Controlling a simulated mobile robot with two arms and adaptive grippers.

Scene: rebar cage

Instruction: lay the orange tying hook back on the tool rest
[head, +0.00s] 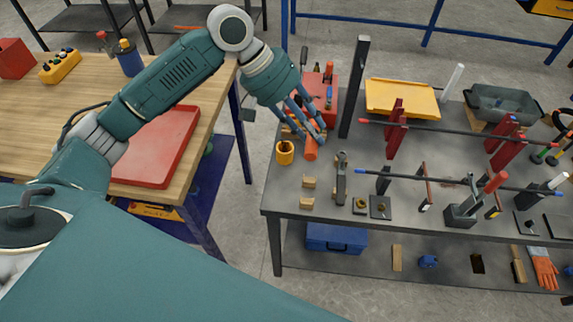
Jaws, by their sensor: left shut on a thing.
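My left gripper (313,132) is above the left end of the grey workbench (400,218), pointing down. It is shut on the orange tying hook, whose orange handle (311,147) shows below and beside the fingers. The hook's metal end is hidden or too small to make out. Two small wooden blocks (309,182) stand one behind the other near the bench's front left, nearer the front than the gripper; they look like the tool rest, but I cannot be sure. My right gripper is not in view.
An orange-yellow mug (285,152) stands just left of the held handle. A dark upright post (354,85) and a red toolbox (335,115) are close by. A dark upright tool (341,178) stands right of the blocks. Rebar on red supports (395,130) lies farther right.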

